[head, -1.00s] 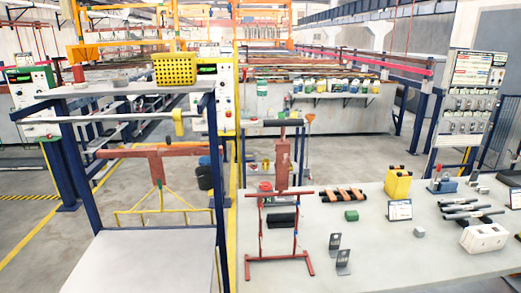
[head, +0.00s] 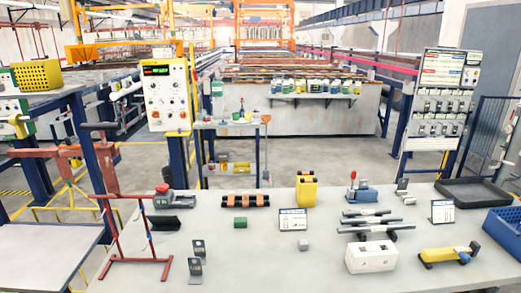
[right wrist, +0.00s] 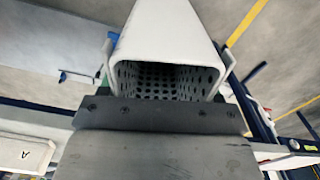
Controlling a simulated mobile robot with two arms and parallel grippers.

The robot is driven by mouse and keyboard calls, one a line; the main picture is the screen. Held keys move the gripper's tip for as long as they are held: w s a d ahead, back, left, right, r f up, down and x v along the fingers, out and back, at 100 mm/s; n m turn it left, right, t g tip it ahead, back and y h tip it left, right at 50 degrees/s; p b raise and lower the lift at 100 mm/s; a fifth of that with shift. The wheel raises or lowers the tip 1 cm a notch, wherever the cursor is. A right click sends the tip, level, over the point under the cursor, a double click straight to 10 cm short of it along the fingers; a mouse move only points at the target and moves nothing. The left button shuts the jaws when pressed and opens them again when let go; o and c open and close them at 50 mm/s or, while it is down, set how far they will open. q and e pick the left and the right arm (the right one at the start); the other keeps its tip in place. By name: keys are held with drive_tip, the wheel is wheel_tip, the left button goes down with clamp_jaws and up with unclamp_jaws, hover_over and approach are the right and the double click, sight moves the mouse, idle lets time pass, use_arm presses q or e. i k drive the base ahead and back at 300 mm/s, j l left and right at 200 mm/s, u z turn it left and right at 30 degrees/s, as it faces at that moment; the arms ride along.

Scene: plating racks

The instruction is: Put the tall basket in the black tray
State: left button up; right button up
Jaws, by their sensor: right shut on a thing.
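The black tray (head: 473,192) lies at the far right of the table in the head view, and its inside looks empty. In the right wrist view my right gripper (right wrist: 165,62) is shut on a basket with a pale rim (right wrist: 168,28) and perforated dark inner walls, which looks like the tall basket. I look into its opening, and a gripper finger lies along each side. Its far end is hidden. Neither gripper shows in the head view.
A blue crate (head: 503,222) stands in front of the tray at the right edge. A yellow drill-like tool (head: 449,254), a white block (head: 371,257) and a small sign (head: 443,211) are left of them. A yellow perforated basket (head: 37,74) sits on the left shelf.

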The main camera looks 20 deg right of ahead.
sight(476, 198)
drive_tip(key=k+l, duration=0.1)
drive_tip(key=l, duration=1.1)
drive_tip(key=k+l, duration=0.15)
drive_tip(key=l, duration=0.4)
drive_tip(key=k+l, duration=0.1)
drive_tip(key=l, duration=2.3)
drive_tip(key=k, duration=0.05)
